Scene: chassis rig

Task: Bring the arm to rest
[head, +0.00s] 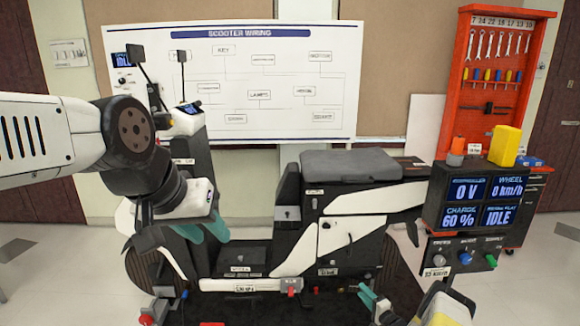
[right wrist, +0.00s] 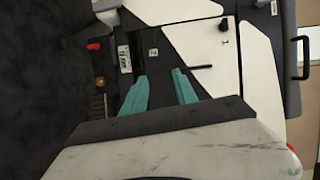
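My left arm (head: 130,135) reaches in from the left in the head view, in front of the scooter. My left gripper (head: 204,229) hangs at its end with teal fingers that look spread apart, with nothing seen between them. My right gripper (head: 374,300) is low in the head view, right of centre, in front of the scooter's lower side. In the right wrist view its two teal fingers (right wrist: 160,84) stand apart and empty, with the scooter's side panels beyond them.
The black and white scooter (head: 345,205) fills the middle. A display box (head: 486,201) with a knob panel (head: 462,257) below stands at the right, by a red tool rack (head: 457,83). A wiring board (head: 232,84) hangs behind. Small red parts (head: 292,286) sit low in front.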

